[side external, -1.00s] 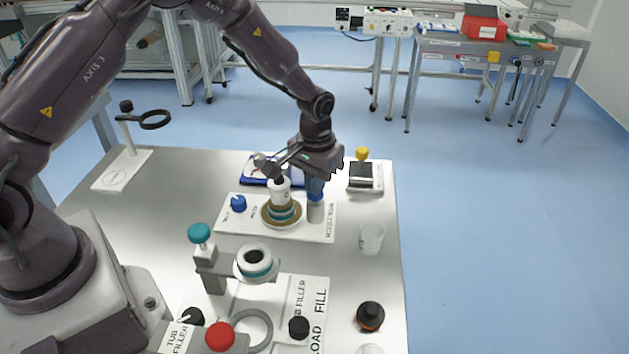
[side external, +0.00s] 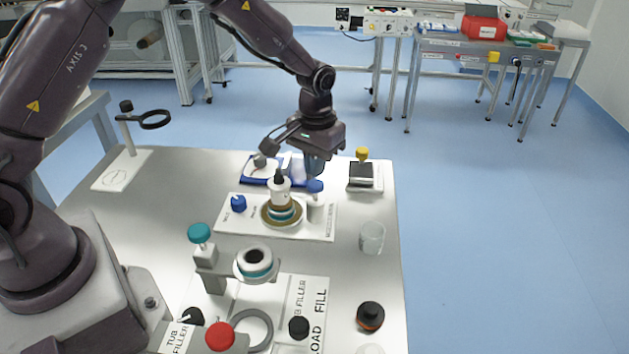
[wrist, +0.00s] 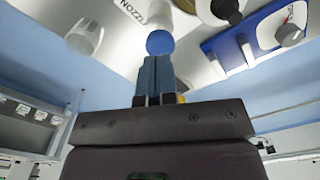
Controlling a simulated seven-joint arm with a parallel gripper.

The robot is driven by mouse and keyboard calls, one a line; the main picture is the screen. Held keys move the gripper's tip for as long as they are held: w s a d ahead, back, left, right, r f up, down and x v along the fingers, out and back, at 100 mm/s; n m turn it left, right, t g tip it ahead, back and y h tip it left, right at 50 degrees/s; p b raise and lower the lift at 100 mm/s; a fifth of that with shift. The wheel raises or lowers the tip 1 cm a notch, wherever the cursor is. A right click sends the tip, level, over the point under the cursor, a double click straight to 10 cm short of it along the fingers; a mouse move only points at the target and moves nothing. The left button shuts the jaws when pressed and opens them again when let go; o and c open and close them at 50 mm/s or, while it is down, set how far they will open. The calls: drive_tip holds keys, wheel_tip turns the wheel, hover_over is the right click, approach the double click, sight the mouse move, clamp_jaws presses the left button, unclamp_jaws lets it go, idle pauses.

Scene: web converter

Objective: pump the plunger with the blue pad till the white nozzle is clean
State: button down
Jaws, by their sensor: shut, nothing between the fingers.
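The blue pad (side external: 314,186) tops a pale upright plunger post at the right of the white nozzle board (side external: 322,228). My gripper (side external: 314,175) is shut and empty, pointing down just above the pad. In the wrist view the shut fingers (wrist: 157,62) end close to the blue pad (wrist: 160,42); I cannot tell whether they touch. A white nozzle-like piece with a dark tip (side external: 279,188) stands upright left of the plunger, on a gold and teal ring (side external: 281,212). Whether it is clean is too small to tell.
A blue knob (side external: 238,204) is at the board's left. A clear cup (side external: 371,238) and a yellow-knobbed block (side external: 363,175) stand to the right. A teal-knobbed stand (side external: 199,234) is in front.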

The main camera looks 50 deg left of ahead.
sight(315, 183)
drive_tip(key=shift+r, duration=0.1)
idle(0.4)
wheel_tip(315, 183, up, 6)
drive_tip(key=shift+f, duration=0.1)
idle(0.4)
drive_tip(key=s+r+m+t, duration=0.1)
drive_tip(key=s+r+t, duration=0.1)
drive_tip(key=s+r, duration=0.6)
drive_tip(key=s+r+m+t, duration=0.2)
drive_tip(key=s+r, duration=0.6)
drive_tip(key=s, duration=0.9)
drive_tip(key=shift+a+r+t, duration=0.3)
drive_tip(key=shift+a+t, duration=0.1)
drive_tip(key=shift+t, duration=0.4)
idle(0.4)
